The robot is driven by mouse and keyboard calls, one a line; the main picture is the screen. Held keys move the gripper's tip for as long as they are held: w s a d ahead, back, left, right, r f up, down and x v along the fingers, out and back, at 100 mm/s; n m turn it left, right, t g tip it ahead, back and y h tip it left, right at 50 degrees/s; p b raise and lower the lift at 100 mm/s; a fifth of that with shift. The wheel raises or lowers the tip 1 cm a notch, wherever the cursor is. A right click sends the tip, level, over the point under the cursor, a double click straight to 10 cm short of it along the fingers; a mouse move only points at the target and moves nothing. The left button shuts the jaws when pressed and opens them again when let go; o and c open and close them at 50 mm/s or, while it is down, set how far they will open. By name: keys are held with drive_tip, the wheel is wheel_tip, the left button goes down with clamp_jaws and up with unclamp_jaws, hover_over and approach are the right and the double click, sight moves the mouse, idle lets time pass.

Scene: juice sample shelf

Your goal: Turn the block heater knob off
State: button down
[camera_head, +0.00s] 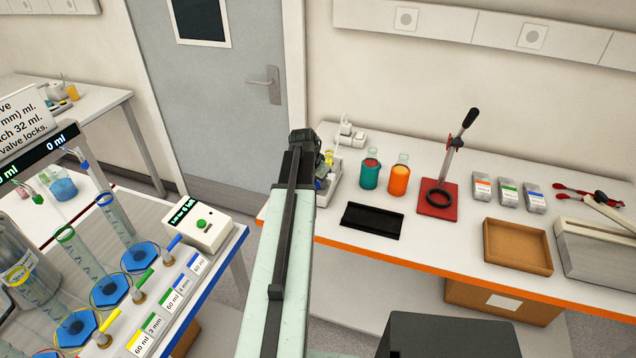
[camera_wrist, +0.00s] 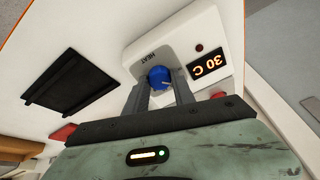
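The block heater (camera_wrist: 185,48) is a white box marked HEAT, with a lit orange display (camera_wrist: 207,64) reading 30 C and a small dark red lamp (camera_wrist: 199,47). Its blue round knob (camera_wrist: 159,76) is on the front face, with a pale pointer mark. In the wrist view the two grey fingers of my gripper (camera_wrist: 160,88) stand on either side of the knob, their tips close to it. I cannot tell whether they touch it. In the head view the heater (camera_head: 326,190) is partly hidden behind my arm, and the knob is not clear there.
A black mat (camera_head: 372,221), a teal bottle (camera_head: 370,174) and an orange bottle (camera_head: 399,181) are right of the heater. A red-based lever press (camera_head: 437,199) and a brown tray (camera_head: 516,247) stand farther right. A white power strip (camera_head: 350,134) is behind.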

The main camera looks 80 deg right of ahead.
drive_tip(key=shift+a, duration=0.1)
drive_tip(key=shift+n+t, duration=0.4)
drive_tip(key=shift+n, duration=2.6)
drive_tip(key=c, duration=1.1)
unclamp_jaws()
drive_tip(key=shift+o, duration=0.2)
drive_tip(key=shift+r, duration=0.1)
drive_tip(key=p+v, duration=0.7)
drive_tip(key=shift+r, duration=0.25)
